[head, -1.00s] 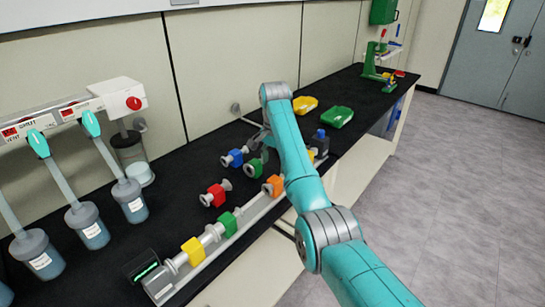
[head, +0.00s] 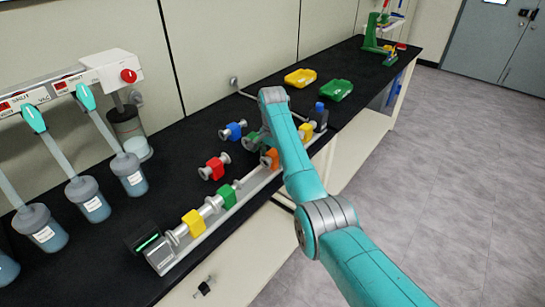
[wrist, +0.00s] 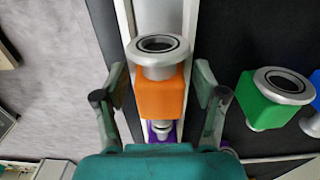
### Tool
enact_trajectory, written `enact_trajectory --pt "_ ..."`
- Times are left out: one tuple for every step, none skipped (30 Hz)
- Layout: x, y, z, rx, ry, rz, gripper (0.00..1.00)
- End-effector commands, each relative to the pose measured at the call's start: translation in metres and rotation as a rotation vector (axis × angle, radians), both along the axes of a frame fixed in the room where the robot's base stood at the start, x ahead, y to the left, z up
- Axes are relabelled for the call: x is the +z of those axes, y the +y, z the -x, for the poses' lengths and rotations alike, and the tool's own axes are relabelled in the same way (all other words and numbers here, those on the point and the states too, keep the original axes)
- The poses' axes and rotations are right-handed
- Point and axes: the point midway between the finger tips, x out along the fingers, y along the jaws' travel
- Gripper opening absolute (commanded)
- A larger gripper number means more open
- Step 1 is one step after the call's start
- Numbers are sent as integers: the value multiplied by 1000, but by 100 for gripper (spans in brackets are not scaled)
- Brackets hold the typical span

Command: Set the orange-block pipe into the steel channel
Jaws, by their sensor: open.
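The orange-block pipe (head: 268,158) is in line with the steel channel (head: 215,222), partly behind my arm in the head view. In the wrist view the orange-block pipe (wrist: 160,95) appears to lie between the channel's pale rails (wrist: 191,35), with its grey flanged end towards the top. My gripper (wrist: 160,105) is open, with one finger on each side of the orange block and gaps showing. In the head view my arm hides most of my gripper. Green (head: 228,196) and yellow (head: 193,222) block pipes sit nearer in the channel.
Loose red (head: 214,167), blue (head: 233,131) and green (wrist: 275,100) block pipes lie on the black bench beside the channel. A purple piece (wrist: 161,132) shows below the orange block. Flasks (head: 88,200) hang at the left. Yellow (head: 300,78) and green (head: 335,90) trays stand farther back.

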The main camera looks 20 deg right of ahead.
Motion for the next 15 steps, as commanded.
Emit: enact_trajectory --pt "0 0 0 0 0 0 71" --pt "0 0 0 0 0 0 71" --pt "0 0 0 0 0 0 61" --pt "0 0 0 0 0 0 53" --pt "0 0 0 0 0 0 46" --pt "0 0 0 0 0 0 36" --pt "0 0 0 0 0 0 28" --pt "0 0 0 0 0 0 21" --pt "0 0 0 0 0 0 11" --pt "0 0 0 0 0 0 3" --pt "0 0 0 0 0 0 0" --pt "0 0 0 0 0 0 0" --pt "0 0 0 0 0 0 0" --pt "0 0 0 0 0 0 0" --pt "0 0 0 0 0 0 0"
